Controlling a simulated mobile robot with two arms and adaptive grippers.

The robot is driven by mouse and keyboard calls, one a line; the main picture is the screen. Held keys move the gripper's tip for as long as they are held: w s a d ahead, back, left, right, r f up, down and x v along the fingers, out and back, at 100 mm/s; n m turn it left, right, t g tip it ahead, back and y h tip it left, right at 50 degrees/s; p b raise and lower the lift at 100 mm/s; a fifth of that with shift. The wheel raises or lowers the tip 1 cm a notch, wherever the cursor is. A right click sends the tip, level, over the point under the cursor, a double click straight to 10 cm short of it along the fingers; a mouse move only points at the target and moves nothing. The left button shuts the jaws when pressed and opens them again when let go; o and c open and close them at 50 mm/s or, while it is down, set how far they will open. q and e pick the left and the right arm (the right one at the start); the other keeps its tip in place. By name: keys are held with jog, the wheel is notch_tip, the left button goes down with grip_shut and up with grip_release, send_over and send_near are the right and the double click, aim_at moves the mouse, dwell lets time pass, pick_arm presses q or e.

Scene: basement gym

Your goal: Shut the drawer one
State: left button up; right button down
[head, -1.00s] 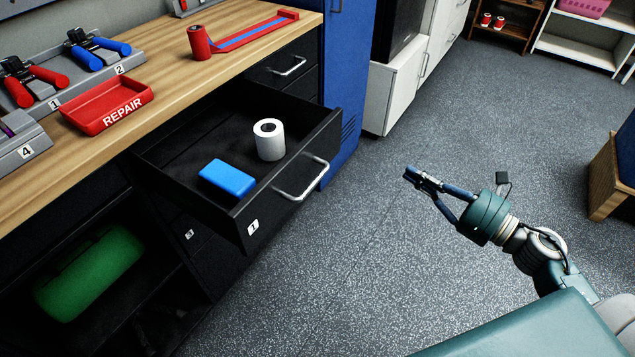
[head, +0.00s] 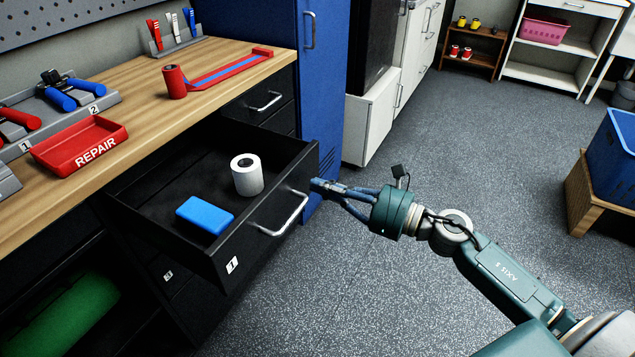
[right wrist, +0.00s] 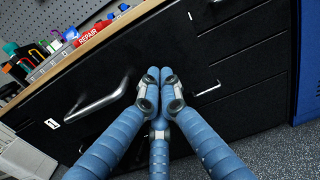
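Drawer one (head: 213,258) is a black drawer pulled out from under the workbench, with a "1" label and a silver handle (head: 281,214) on its front. A blue block (head: 204,216) and a white roll (head: 247,174) are inside it. My right gripper (head: 316,185) is by the right end of the drawer front, its fingertips together with nothing seen between them. In the right wrist view the gripper (right wrist: 160,76) points at the drawer front, just right of the handle (right wrist: 98,99). I cannot tell whether it touches. My left gripper is out of view.
The wooden workbench (head: 135,128) above holds a red REPAIR tray (head: 80,147) and a red roll (head: 174,82). A blue cabinet (head: 325,90) stands right of the drawers. A green case (head: 55,315) lies on the lower shelf.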

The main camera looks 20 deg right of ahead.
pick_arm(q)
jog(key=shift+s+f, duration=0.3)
pick_arm(e)
jog(key=shift+w+a, duration=0.4)
jog(key=shift+w, duration=0.1)
jog(key=shift+w+a, duration=0.1)
